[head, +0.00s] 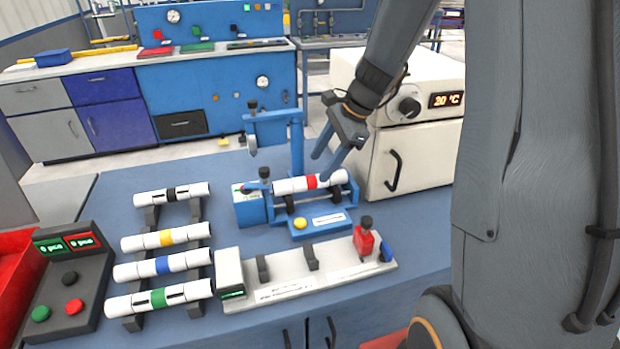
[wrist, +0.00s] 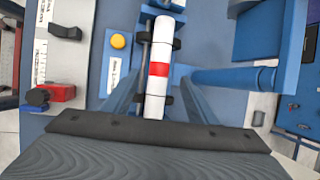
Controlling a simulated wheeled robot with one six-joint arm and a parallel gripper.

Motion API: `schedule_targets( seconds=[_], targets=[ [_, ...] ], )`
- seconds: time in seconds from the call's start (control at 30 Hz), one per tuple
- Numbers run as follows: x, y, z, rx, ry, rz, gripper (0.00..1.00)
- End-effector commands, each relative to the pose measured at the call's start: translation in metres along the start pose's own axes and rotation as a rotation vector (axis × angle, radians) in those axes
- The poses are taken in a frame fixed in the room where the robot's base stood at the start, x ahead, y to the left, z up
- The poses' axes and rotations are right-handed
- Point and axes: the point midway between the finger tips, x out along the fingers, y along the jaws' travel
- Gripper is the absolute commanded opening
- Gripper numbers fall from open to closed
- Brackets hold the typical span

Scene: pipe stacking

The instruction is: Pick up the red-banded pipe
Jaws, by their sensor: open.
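The red-banded pipe (head: 311,183) is white with one red band and lies across dark supports in a blue fixture (head: 318,224). It also shows in the wrist view (wrist: 157,95), running lengthwise between my fingers. My gripper (head: 327,166) is open, with its blue fingertips just above and around the pipe near the red band. In the wrist view the gripper (wrist: 165,75) shows one finger on each side of the pipe, apart from it. I cannot tell from these views how far down the fingers reach.
A rack (head: 195,237) at left holds pipes with black, yellow, blue and green bands. A white fixture (head: 290,283) with a red clamp (head: 365,243) stands in front. A blue post (head: 297,140) rises behind the pipe. A white oven (head: 420,120) stands close at right.

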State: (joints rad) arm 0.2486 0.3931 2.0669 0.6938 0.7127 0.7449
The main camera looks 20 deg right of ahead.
Motion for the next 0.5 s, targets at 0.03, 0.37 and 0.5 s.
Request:
schedule_targets(
  seconds=[0.03,0.37,0.5],
  targets=[
    [0.006,0.001,0.002,-0.003,-0.001,0.004,0.53],
    [0.043,0.002,-0.001,-0.004,-0.001,0.005,0.53],
    [0.056,0.002,-0.002,-0.004,0.0,0.003,0.53]
  ],
)
